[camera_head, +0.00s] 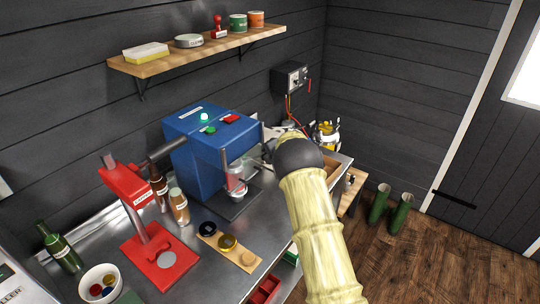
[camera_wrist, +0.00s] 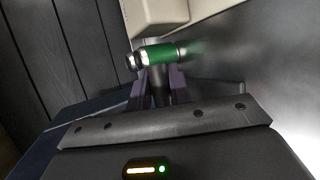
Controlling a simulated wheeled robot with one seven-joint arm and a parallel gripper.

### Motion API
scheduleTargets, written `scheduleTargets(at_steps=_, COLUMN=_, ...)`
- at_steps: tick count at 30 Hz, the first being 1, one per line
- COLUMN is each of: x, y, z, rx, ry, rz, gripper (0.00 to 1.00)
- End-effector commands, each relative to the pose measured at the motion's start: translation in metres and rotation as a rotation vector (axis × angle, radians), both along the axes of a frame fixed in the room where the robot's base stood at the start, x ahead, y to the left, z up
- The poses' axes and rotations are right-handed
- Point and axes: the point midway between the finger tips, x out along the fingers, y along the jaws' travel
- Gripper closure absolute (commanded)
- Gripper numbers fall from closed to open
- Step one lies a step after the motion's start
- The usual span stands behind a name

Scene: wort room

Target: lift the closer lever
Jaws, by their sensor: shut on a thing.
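A blue machine (camera_head: 210,150) stands on the steel counter, with green and red buttons on top and a clear vessel (camera_head: 237,180) in its front bay. My arm reaches to its right side. In the head view my arm hides most of my gripper and what it holds. In the wrist view my gripper (camera_wrist: 158,86) is shut on a handle with a green grip (camera_wrist: 160,54) and metal ends, lying across just past the fingertips. I take this to be the closer lever. How it joins the machine is hidden.
A red press (camera_head: 125,182) stands at the left of the steel counter (camera_head: 205,270), near brown bottles. A wooden strip (camera_head: 246,259) with round pieces lies in front of the machine. A shelf (camera_head: 185,52) hangs above.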

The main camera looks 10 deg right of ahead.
Motion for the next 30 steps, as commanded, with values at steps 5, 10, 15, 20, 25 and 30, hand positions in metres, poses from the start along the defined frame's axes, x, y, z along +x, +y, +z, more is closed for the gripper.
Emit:
scheduleTargets(at_steps=5, x=0.001, y=0.002, z=0.002, rx=0.003, ry=-0.002, rz=0.002, gripper=1.00)
scheduleTargets(at_steps=10, x=0.001, y=0.002, z=0.002, rx=0.004, ry=-0.002, rz=0.003, gripper=1.00)
scheduleTargets(at_steps=15, x=0.001, y=0.002, z=0.001, rx=0.003, ry=-0.002, rz=0.002, gripper=0.59)
scheduleTargets(at_steps=20, x=0.000, y=0.001, z=0.001, rx=0.002, ry=-0.001, rz=0.001, gripper=0.59)
scheduleTargets(at_steps=25, x=-0.001, y=0.000, z=0.002, rx=0.002, ry=-0.001, rz=0.000, gripper=0.59)
scheduleTargets(at_steps=30, x=-0.010, y=-0.004, z=0.008, rx=0.002, ry=-0.002, rz=-0.001, gripper=0.59)
